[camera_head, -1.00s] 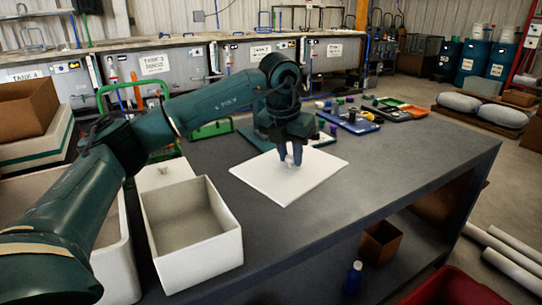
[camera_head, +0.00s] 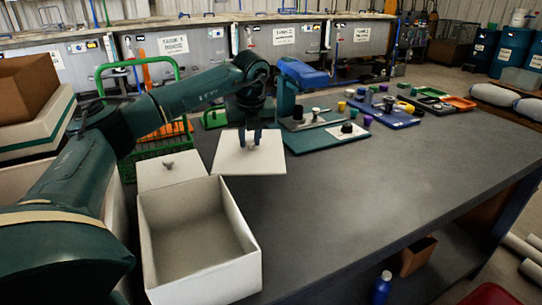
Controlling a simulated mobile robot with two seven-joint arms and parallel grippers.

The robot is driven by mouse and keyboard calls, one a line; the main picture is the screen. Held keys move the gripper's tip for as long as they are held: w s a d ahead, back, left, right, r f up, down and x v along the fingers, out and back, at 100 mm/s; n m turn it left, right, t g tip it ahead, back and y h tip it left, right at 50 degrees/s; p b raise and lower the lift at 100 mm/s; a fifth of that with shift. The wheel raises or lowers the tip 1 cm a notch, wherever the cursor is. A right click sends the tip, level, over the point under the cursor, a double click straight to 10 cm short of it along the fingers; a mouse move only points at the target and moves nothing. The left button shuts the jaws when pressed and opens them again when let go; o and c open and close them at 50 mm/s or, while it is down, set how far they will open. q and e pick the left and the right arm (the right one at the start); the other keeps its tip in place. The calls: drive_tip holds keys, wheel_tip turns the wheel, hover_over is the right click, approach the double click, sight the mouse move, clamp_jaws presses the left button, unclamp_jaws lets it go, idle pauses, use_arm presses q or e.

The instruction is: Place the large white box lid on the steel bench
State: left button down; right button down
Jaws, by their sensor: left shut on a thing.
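The large white box lid (camera_head: 233,160) is a flat, pale square panel with a knob near its middle. My left gripper (camera_head: 250,138) is above it, fingers pointing down, shut on its knob. The lid looks level over the grey steel bench (camera_head: 370,190), behind the open white box; whether it touches the bench top is not clear. The open white box (camera_head: 205,278) looks empty. A smaller white lid (camera_head: 170,175) with a knob lies left of the held lid, close to it. My right gripper is not in view.
A blue and green press-like device (camera_head: 290,90) stands just behind and right of the lid. Trays (camera_head: 385,116) with several small coloured pieces lie farther right. A green wire rack (camera_head: 160,140) stands at the left. The bench's right front is clear.

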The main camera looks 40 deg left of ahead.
sight(251, 153)
use_arm(q)
drive_tip(key=shift+f, duration=3.6)
drive_tip(key=shift+f, duration=0.15)
drive_tip(key=c, duration=1.2)
unclamp_jaws()
drive_tip(key=v, duration=1.2)
